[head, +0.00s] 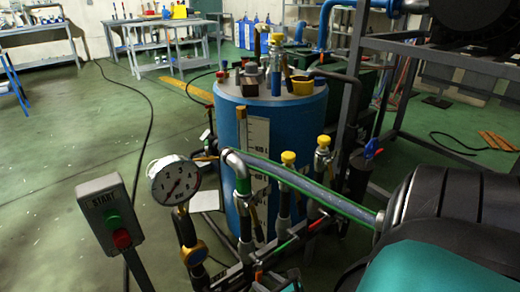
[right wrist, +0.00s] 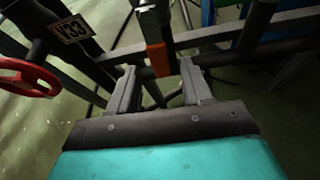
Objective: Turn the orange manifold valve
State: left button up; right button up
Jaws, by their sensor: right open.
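The orange valve handle (right wrist: 158,58) shows in the right wrist view as an upright orange bar below a pale grey part. In the head view a small orange piece (head: 259,272) shows low on the manifold and looks like the same handle. My right gripper (right wrist: 160,88) is open, its two grey fingers on either side of the handle's line. I cannot tell whether they touch it. In the head view only a bit of this gripper (head: 278,280) shows at the bottom edge. My left gripper is not in view.
A red handwheel (right wrist: 28,78) with a V33 tag (right wrist: 75,30) is left of the gripper. A blue tank (head: 280,120) stands behind the manifold. A pressure gauge (head: 175,182) and a start box (head: 113,220) stand left. Dark frame bars (right wrist: 230,58) lie close ahead.

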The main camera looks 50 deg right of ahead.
pick_arm(q)
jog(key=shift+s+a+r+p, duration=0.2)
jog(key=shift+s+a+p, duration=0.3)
jog(key=shift+p, duration=0.45)
pick_arm(e)
jog(key=v, duration=0.8)
jog(key=shift+s+r, duration=0.2)
jog(key=shift+r, duration=0.05)
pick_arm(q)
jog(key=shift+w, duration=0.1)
